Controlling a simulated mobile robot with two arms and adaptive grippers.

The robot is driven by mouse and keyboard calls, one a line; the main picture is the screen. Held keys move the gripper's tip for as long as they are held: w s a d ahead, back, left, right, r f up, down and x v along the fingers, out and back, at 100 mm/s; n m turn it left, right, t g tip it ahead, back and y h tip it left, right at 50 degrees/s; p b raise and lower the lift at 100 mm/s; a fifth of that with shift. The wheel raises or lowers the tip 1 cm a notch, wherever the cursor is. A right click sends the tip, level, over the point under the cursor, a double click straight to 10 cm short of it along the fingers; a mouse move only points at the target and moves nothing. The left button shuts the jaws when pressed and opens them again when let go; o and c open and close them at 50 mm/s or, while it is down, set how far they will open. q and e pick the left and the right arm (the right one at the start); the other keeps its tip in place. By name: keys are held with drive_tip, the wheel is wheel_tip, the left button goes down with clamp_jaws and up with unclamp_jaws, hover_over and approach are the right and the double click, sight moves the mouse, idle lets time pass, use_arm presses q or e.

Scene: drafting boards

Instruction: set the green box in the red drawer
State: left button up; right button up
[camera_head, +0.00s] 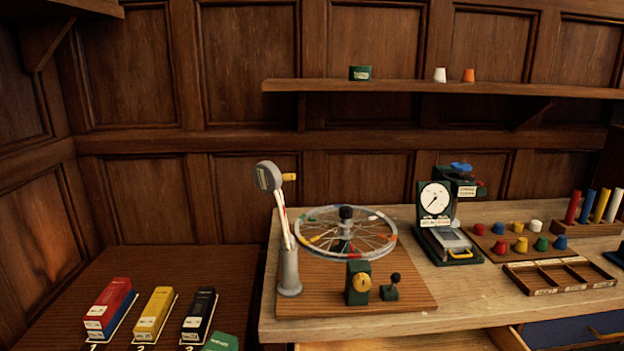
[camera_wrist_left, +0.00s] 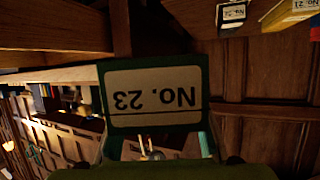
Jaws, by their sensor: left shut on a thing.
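The green box (camera_wrist_left: 153,92), with a pale "No. 23" label upside down in the left wrist view, is between the fingers of my left gripper (camera_wrist_left: 155,138), which is shut on it. In the head view a green piece (camera_head: 220,342) shows at the bottom edge, right of the black box; it looks like the top of this box. My left gripper is out of the head view. A drawer (camera_head: 508,338) under the light bench is pulled out; its front is cut off, so its colour cannot be told. My right gripper is not in view.
Red (camera_head: 108,308), yellow (camera_head: 154,314) and black (camera_head: 199,315) boxes stand on numbered places on the dark left table. The light bench (camera_head: 500,290) holds a wheel device (camera_head: 345,235), a dial scale (camera_head: 436,205) and a sectioned tray (camera_head: 560,275). A blue drawer front (camera_head: 570,332) is at lower right.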

use_arm(q)
drive_tip(key=s+d+r+m+g+h, duration=0.3)
drive_tip(key=s+r+m+h, duration=0.3)
drive_tip(key=s+r, duration=0.4)
drive_tip(key=s+m+g, duration=0.1)
drive_tip(key=s, duration=0.2)
drive_tip(key=shift+s+d+r+g+h, duration=0.15)
drive_tip(key=shift+s+r+g+h, duration=0.05)
drive_tip(key=shift+s+g+h, duration=0.2)
